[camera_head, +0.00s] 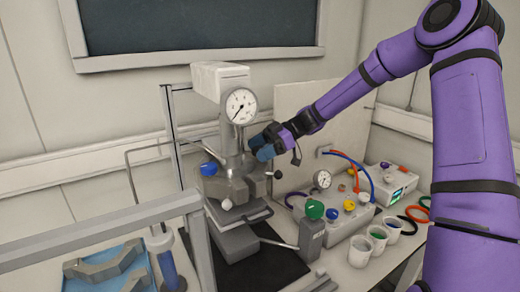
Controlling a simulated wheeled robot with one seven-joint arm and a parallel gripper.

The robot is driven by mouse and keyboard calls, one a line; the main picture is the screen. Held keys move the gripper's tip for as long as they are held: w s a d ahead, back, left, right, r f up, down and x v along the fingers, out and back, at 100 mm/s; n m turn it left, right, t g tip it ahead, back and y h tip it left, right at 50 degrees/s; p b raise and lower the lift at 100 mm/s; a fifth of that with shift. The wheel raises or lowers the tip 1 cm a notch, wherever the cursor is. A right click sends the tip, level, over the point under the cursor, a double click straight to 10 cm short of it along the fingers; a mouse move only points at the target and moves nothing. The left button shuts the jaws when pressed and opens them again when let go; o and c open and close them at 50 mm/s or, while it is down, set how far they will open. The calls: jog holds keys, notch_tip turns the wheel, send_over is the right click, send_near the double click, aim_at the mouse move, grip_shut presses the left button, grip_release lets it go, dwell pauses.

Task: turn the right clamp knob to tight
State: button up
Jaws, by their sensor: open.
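The pressure reactor (236,130) stands left of centre, with a round gauge (241,105) on its upper part and a grey clamp (240,187) around its lower part. A blue knob (209,168) shows at the clamp's left side. My gripper (262,150) is at the reactor's right side, above the clamp, at the end of my purple arm. It is open, with a blue part at its tip. I cannot tell whether the gripper touches anything.
A grey control box (350,220) with coloured knobs and a small gauge stands to the right. White cups (361,251) stand in front of it. A blue tray (105,272) and metal rails are at the left. A pale panel (305,110) stands behind my gripper.

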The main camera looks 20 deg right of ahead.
jog(key=shift+c, duration=0.3)
jog(key=c, duration=0.9)
jog(key=shift+o, duration=0.2)
jog(key=shift+m+t, duration=0.3)
jog(key=m+t, duration=0.2)
jog(key=t, duration=0.1)
jog(key=shift+s+m, duration=0.1)
jog(key=shift+m, duration=0.2)
jog(key=m+t+h, duration=0.1)
jog(key=m+t, duration=0.1)
jog(key=m+t+h, duration=0.1)
jog(key=m+t, duration=0.1)
jog(key=shift+a+t+h, duration=0.1)
jog(key=shift+t+h, duration=0.2)
jog(key=shift+a+m+t+h, duration=0.1)
jog(key=shift+m+t+h, duration=1.75)
jog(key=shift+m, duration=0.55)
jog(key=shift+m+t+h, duration=0.45)
jog(key=shift+m+h, duration=0.35)
jog(key=shift+h, duration=0.05)
jog(key=shift+m+t+h, duration=0.3)
jog(key=shift+m+h, duration=0.5)
jog(key=shift+h, duration=0.1)
